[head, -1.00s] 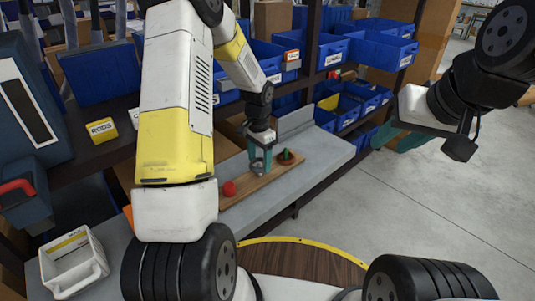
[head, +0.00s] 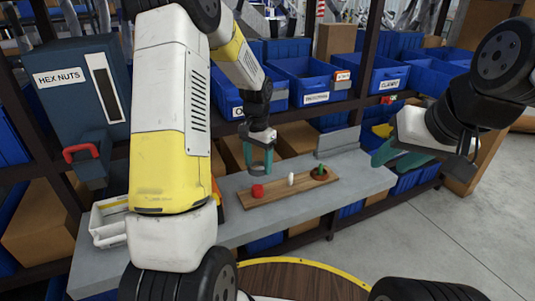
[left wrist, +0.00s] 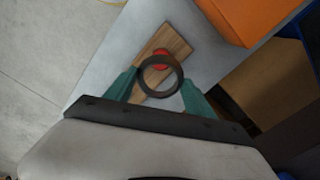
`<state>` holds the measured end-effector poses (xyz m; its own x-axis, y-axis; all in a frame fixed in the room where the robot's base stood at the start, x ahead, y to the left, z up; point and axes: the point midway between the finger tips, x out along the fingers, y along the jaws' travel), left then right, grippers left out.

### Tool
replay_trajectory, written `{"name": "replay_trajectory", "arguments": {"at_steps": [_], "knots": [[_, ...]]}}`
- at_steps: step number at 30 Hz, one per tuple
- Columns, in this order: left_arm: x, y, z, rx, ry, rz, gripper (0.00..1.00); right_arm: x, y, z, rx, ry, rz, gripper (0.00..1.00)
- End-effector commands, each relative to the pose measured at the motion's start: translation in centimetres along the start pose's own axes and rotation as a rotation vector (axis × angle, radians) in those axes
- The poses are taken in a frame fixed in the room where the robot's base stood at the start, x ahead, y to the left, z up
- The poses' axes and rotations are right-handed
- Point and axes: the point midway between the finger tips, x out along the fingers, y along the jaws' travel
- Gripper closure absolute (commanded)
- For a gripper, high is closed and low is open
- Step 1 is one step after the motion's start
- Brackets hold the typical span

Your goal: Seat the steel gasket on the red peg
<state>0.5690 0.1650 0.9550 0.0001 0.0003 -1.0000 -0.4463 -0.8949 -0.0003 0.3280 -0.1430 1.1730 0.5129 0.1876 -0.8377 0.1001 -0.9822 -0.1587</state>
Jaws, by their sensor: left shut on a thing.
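My left gripper (head: 260,168) is shut on the steel gasket, a dark ring (left wrist: 142,82) held between its teal fingers in the left wrist view. In the head view the gasket is hard to make out. The red peg (head: 257,191) stands at the left end of a wooden board (head: 275,205). The gripper hangs above and near this peg, apart from it. My right gripper (head: 402,158) looks open and empty, off to the right.
A white peg (head: 291,179) and a green peg (head: 319,171) with a reddish-brown ring at its base stand on the same board. The board lies on a grey bench (head: 350,182). Blue bins (head: 305,82) are behind, and a white tray (head: 108,222) is at the left.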

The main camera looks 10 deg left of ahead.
Motion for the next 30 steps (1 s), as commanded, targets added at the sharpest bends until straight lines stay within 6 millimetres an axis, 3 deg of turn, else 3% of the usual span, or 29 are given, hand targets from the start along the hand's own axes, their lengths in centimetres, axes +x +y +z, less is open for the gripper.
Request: {"name": "replay_trajectory", "arguments": {"at_steps": [16, 30], "knots": [[0.4, 0.0, 0.0, -0.009, -0.001, 0.000, 0.77, 0.0, 0.0, 0.0, 0.000, 0.000, 0.000, 0.64], [4.5, 0.0, 0.0, -0.009, -0.002, 0.001, 0.77, 0.0, 0.0, 0.0, 0.000, 0.000, 0.000, 0.64]]}}
